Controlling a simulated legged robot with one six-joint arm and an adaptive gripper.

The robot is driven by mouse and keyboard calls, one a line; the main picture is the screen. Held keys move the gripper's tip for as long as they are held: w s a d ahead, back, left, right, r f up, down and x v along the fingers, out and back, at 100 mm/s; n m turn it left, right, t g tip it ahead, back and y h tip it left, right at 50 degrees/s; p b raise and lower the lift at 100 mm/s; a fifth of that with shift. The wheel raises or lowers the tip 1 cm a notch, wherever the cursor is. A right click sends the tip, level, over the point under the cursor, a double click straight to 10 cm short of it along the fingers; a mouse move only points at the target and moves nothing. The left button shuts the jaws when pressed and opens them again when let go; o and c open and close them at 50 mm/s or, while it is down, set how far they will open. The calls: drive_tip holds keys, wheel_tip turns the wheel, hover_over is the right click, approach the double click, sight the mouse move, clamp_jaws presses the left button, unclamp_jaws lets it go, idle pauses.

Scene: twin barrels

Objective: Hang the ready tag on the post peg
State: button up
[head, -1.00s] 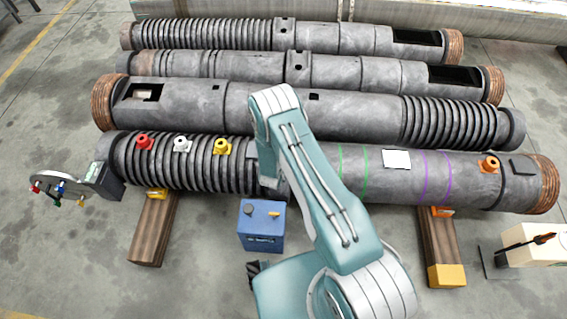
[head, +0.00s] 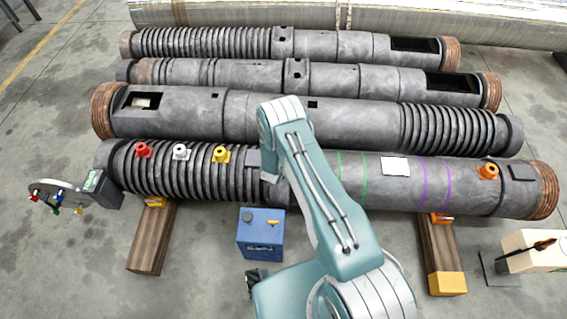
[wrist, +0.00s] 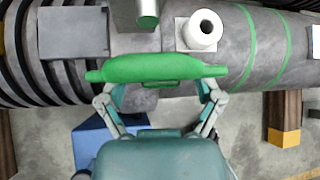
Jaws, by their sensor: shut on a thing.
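A green bar-like piece (wrist: 150,68), which I take to be the ready tag, lies across my gripper (wrist: 156,80) in the wrist view. The two fingers are shut on it, and its left end sticks out past them. A grey metal rod with a green end face (wrist: 148,21), likely the post peg, shows just above the tag. The tag looks apart from it in the picture; the depth between them is unclear. A white round fitting with a dark hole (wrist: 203,28) stands to the right of the rod. In the head view my arm hides the gripper, tag and rod.
The front barrel (head: 320,180) carries red (head: 143,150), white (head: 181,152), yellow (head: 221,154) and orange (head: 488,171) fittings. A blue box (head: 260,237) stands on the floor before it. Wooden beams (head: 150,245) lie under the barrel.

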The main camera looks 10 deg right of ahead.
drive_tip(key=shift+w+d+f, duration=0.15)
drive_tip(key=shift+w+d, duration=0.05)
drive_tip(key=shift+w, duration=0.45)
drive_tip(key=shift+w+d+f, duration=0.1)
drive_tip(key=shift+w+d, duration=0.15)
drive_tip(key=shift+w, duration=0.35)
drive_tip(key=shift+w+d+f, duration=0.15)
drive_tip(key=shift+w+d, duration=0.05)
drive_tip(key=shift+w, duration=0.45)
drive_tip(key=o, duration=0.8)
drive_tip(key=v, duration=1.2)
drive_tip(key=shift+a, duration=0.1)
